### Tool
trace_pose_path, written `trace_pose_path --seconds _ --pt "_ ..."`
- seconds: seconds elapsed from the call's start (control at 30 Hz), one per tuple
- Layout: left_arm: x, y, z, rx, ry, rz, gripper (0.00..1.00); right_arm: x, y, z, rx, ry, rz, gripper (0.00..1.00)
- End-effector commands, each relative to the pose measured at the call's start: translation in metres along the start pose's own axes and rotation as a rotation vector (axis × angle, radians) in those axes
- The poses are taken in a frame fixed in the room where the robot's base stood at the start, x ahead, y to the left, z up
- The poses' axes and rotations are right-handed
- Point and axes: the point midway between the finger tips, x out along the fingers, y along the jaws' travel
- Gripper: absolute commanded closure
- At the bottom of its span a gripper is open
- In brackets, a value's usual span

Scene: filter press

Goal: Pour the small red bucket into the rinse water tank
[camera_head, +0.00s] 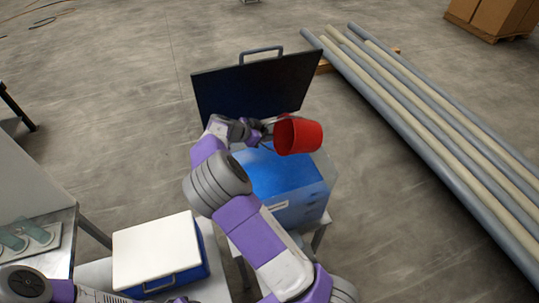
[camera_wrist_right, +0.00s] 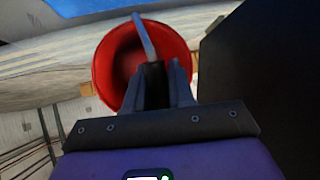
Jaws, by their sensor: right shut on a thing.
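The small red bucket (camera_head: 307,138) is held in the air above the blue tank (camera_head: 300,210), near its open lid. The bucket looks tipped well over to one side. My right gripper (camera_head: 264,132) is just left of the bucket. In the right wrist view the right gripper (camera_wrist_right: 155,75) is shut on a thin grey bar, the bucket's handle, in front of the round red bucket (camera_wrist_right: 103,75). The tank's dark lid (camera_head: 250,88) stands up at its back. Whether anything is in the bucket cannot be told. My left gripper is out of view.
A white-topped blue box (camera_head: 155,245) with a handle stands shut at the lower left. A grey bench (camera_head: 38,250) with flat greenish pieces is at the far left. Long pipes (camera_head: 430,125) lie on the floor at the right. Open floor lies behind the lid.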

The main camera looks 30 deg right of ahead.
Motion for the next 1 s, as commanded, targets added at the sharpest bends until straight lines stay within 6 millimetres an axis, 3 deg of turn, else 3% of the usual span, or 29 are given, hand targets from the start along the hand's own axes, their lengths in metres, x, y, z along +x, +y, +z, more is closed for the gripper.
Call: trace_pose_path --seconds 1.0 --pt "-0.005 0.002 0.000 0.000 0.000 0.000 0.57 -0.013 -0.006 0.020 -0.052 0.169 0.015 1.00"
